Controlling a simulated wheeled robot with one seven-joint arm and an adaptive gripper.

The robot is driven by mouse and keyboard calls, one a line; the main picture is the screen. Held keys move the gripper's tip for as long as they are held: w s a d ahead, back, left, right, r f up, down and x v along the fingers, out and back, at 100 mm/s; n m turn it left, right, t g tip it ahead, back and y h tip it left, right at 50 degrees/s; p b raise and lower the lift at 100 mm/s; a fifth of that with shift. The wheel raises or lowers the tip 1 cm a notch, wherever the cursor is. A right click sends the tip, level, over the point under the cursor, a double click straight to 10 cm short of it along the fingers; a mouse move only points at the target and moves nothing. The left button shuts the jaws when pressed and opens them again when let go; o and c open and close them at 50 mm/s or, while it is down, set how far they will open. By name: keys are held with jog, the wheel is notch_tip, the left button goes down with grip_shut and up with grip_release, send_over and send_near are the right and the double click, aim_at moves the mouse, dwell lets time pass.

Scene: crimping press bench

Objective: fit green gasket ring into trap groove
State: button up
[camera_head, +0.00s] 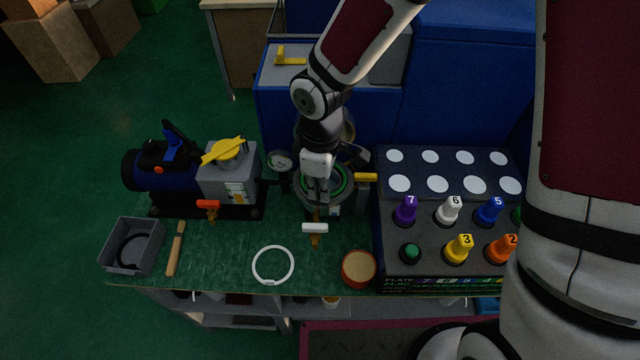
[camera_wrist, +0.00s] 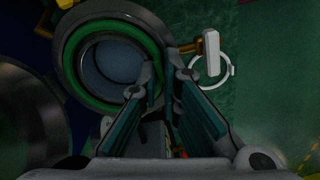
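The green gasket ring (camera_wrist: 72,52) lies over the round mouth of the trap (camera_wrist: 60,75) in the wrist view, roughly concentric with it. In the head view the ring (camera_head: 345,187) shows partly behind my gripper. I cannot tell whether it is seated in the groove or just above it. My gripper (camera_wrist: 164,66) points down at the ring's near edge, its fingertips a small gap apart on either side of the band. The head view shows my gripper (camera_head: 319,198) over the trap's left half. Whether the fingers press on the ring is unclear.
A white-handled valve (camera_head: 315,228) and yellow-handled valve (camera_head: 366,177) stand close to the trap. A white ring (camera_head: 273,265) and red round tin (camera_head: 358,268) lie in front. A pump (camera_head: 228,180) stands left; a rack of numbered knobs (camera_head: 430,215) stands right.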

jog(key=o, duration=0.5)
jog(key=shift+c, duration=0.2)
notch_tip(320, 180, up, 12)
dwell(0.7)
